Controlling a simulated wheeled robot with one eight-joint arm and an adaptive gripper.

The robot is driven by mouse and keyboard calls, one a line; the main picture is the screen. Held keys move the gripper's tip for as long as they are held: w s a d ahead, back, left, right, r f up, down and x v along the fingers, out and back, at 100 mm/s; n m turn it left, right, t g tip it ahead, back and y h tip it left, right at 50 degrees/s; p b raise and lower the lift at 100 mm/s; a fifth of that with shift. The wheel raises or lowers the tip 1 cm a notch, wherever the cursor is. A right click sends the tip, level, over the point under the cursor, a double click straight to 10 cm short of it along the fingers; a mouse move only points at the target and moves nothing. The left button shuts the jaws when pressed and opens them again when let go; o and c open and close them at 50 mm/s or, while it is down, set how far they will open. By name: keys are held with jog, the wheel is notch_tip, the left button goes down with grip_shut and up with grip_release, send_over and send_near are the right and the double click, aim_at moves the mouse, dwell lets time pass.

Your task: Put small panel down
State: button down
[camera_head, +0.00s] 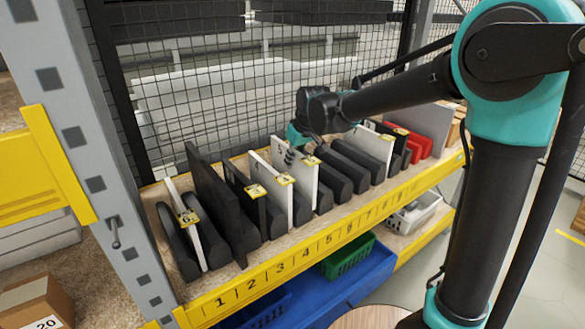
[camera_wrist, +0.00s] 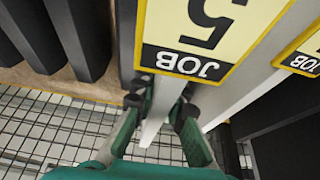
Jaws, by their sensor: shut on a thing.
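The small panel is a thin white board (camera_head: 304,177) with a yellow label on its front top corner. It stands upright among the black dividers near the middle of the shelf in the head view. My gripper (camera_head: 296,143) is at its upper back end. In the wrist view, my gripper (camera_wrist: 161,104) is shut on the panel (camera_wrist: 162,99), one finger on each side. A yellow label (camera_wrist: 205,35) reading JOB 5 fills the top of that view. The panel's bottom edge is hidden, so I cannot tell whether it touches the shelf.
Other white panels (camera_head: 269,177) and a dark panel (camera_head: 217,205) stand between black dividers (camera_head: 358,171) close by. The numbered yellow shelf edge (camera_head: 325,243) runs along the front. A wire mesh (camera_head: 205,95) stands behind. Blue and green bins (camera_head: 349,256) sit below.

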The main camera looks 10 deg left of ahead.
aim_at(293, 168)
jog(key=shift+f, duration=1.5)
jog(key=c, duration=1.6)
grip_release()
jog(key=shift+o, duration=0.2)
jog(key=v, duration=1.2)
